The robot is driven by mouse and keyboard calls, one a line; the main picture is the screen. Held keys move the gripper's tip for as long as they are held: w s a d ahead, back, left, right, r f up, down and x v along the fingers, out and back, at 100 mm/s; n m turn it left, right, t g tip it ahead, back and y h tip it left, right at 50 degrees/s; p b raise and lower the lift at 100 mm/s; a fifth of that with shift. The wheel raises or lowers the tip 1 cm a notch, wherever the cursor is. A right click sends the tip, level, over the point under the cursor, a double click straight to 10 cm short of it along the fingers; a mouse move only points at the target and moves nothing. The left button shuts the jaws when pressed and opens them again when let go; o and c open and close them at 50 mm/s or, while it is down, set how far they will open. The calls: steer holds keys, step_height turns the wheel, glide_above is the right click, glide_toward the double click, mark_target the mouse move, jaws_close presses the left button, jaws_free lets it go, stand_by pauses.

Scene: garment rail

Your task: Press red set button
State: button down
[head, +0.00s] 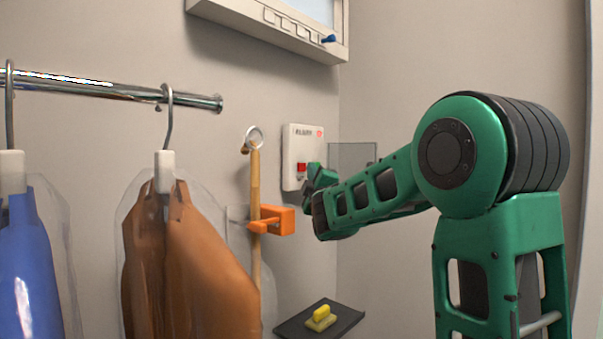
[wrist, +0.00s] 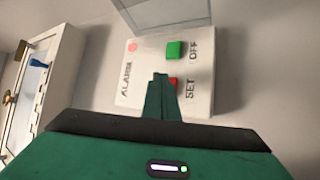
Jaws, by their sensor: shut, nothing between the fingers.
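The white alarm box (head: 294,146) is mounted on the wall and also fills the middle of the wrist view (wrist: 140,58). Its red SET button (wrist: 174,82) shows beside my fingertips, partly hidden by them; it also shows in the head view (head: 301,167). A green OFF button (wrist: 174,50) sits on the same box. A clear cover (head: 352,154) stands swung open to the right of the box. My gripper (wrist: 160,78) is shut and empty, its tips in front of the box close to the red button. I cannot tell whether they touch it.
A white wall cabinet (head: 270,22) hangs above. At left, covered garments (head: 180,260) hang from a metal rail (head: 120,90). A wooden stick (head: 255,190) rests in an orange holder (head: 280,219). A dark shelf (head: 345,322) below carries a yellow block (head: 321,316).

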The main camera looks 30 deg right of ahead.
steer(key=s, duration=0.1)
steer(key=s+d, duration=0.1)
steer(key=s, duration=0.2)
steer(key=shift+s+d, duration=0.35)
stand_by(0.9)
steer(key=s+d+f+m+g+y, duration=0.1)
steer(key=s+f+m+g, duration=0.3)
steer(key=f, duration=0.4)
steer(key=s+d+f+m+g, duration=0.1)
steer(key=s+f+m+g, duration=0.1)
steer(key=s+f+g, duration=0.5)
steer(key=s+d+f+m+g+y, duration=0.1)
steer(key=s+d+f+m, duration=0.3)
steer(key=f, duration=0.6)
steer(key=s+a+f+m+g+y, duration=0.2)
steer(key=s+a+f+g, duration=0.1)
steer(key=s, duration=0.6)
steer(key=s+a+f+m+g+y, duration=0.2)
steer(key=s+a+f, duration=0.3)
steer(key=s, duration=0.5)
steer(key=s+a+f+m+g+y, duration=0.2)
steer(key=s+a+f+g, duration=0.2)
steer(key=s, duration=0.6)
step_height(320, 180, down, 2)
steer(key=shift+a+f+m+g, duration=0.2)
steer(key=shift+a+m+g, duration=0.2)
steer(key=shift+a, duration=0.15)
